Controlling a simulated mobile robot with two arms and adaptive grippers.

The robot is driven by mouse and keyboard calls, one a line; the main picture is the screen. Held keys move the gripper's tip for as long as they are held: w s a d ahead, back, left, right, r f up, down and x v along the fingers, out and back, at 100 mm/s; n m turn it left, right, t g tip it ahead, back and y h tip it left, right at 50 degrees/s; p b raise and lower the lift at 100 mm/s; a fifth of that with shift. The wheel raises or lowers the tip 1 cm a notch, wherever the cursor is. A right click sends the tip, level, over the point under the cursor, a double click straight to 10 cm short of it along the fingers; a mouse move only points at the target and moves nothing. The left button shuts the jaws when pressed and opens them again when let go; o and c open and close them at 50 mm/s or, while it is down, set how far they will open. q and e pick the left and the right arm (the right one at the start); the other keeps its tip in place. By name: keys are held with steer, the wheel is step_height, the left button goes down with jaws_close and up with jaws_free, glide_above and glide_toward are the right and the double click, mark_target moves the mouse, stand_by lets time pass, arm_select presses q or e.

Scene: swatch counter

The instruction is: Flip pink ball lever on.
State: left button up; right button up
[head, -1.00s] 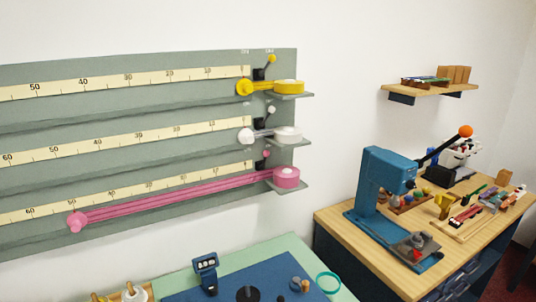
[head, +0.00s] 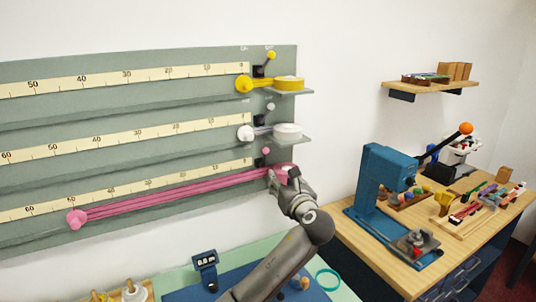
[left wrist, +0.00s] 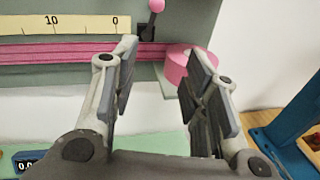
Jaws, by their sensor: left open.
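The pink ball lever (head: 265,152) is on the grey wall board at the right end of the lowest scale. In the left wrist view its pink ball (left wrist: 156,5) tops a short stem on a dark base (left wrist: 146,32). My left gripper (left wrist: 162,62) is open and empty, its fingers pointing toward the board below the lever. In the head view my left gripper (head: 281,178) covers part of the pink roll (left wrist: 178,68). The pink ball is beyond the fingertips, apart from them. My right gripper is in neither view.
Pink strands (head: 170,193) run along the lowest scale to a pink knob (head: 76,219). The yellow lever (head: 271,56) and the white lever (head: 271,106) sit above. A blue press (head: 384,190) stands on the right bench.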

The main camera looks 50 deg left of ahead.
mark_target(267, 152)
arm_select(q)
steer(key=shift+m+y, duration=0.5)
steer(key=w+a+r, duration=0.1)
steer(key=a, duration=0.2)
steer(key=w+a+r+p, duration=0.1)
steer(key=w+a, duration=0.1)
steer(key=a, duration=0.2)
steer(key=w+a+r+p, duration=0.1)
steer(key=w+a, duration=0.1)
steer(key=a, duration=0.2)
steer(key=shift+r, duration=0.1)
jaws_close()
